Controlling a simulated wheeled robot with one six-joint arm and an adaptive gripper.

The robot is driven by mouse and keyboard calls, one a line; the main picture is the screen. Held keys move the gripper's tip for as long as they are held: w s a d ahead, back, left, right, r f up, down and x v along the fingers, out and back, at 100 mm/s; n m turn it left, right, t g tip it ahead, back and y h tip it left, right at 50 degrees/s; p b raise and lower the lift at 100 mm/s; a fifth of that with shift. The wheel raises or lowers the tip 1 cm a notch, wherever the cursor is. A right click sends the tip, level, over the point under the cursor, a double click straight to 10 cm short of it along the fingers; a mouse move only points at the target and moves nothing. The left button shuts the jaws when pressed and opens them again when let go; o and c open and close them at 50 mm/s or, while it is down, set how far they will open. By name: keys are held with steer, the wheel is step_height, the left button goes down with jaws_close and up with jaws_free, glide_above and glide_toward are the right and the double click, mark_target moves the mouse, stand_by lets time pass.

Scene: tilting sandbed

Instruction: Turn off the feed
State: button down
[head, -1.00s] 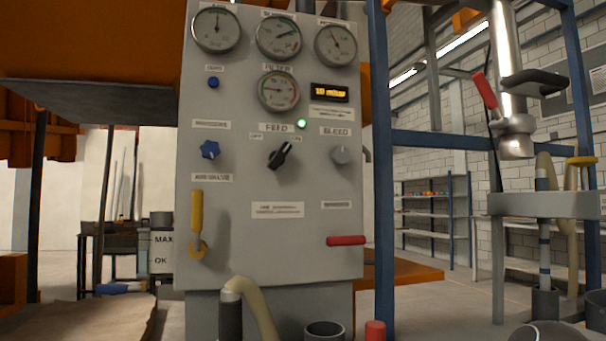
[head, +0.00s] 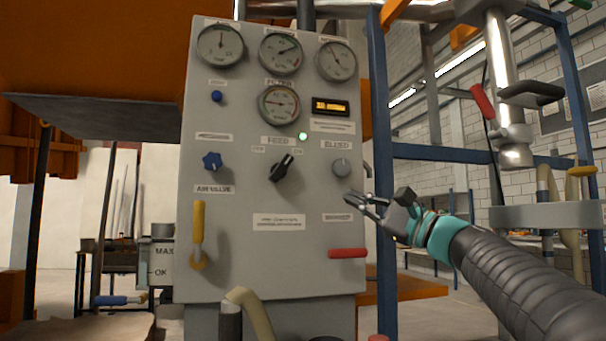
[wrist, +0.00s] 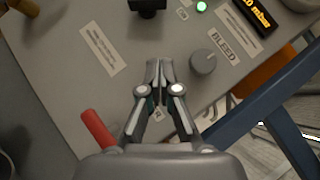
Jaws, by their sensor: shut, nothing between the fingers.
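The black FEED knob (head: 282,167) sits in the middle of the grey control panel (head: 255,275). Its pointer tilts up to the right, toward the right-hand of its two small labels. A green lamp (head: 303,136) above it is lit. In the wrist view only the lower part of the black knob (wrist: 148,5) shows at the top edge. My gripper (head: 348,198) is in front of the panel's right side, below and right of the FEED knob, apart from it. Its fingers are shut and empty, and in the wrist view they point up toward the knob.
The grey BLEED knob (head: 341,167) is close to my gripper's fingers. Gauges and an orange display (head: 330,106) are above. A blue post (head: 381,150) stands right of the panel.

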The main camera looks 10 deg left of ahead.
mark_target(281, 169)
steer(key=p+x, duration=0.3)
steer(key=x, duration=0.7)
steer(key=shift+s+r, duration=0.1)
steer(key=shift+s+a+r, duration=0.2)
steer(key=shift+a+r, duration=0.1)
steer(key=shift+a, duration=0.15)
steer(key=shift+s+a+r, duration=0.2)
steer(key=shift+a+r, duration=0.15)
steer(key=shift+a, duration=0.1)
steer(key=shift+s+a+r+p, duration=0.25)
steer(key=shift+a+r+p, duration=0.15)
steer(key=shift+a, duration=0.2)
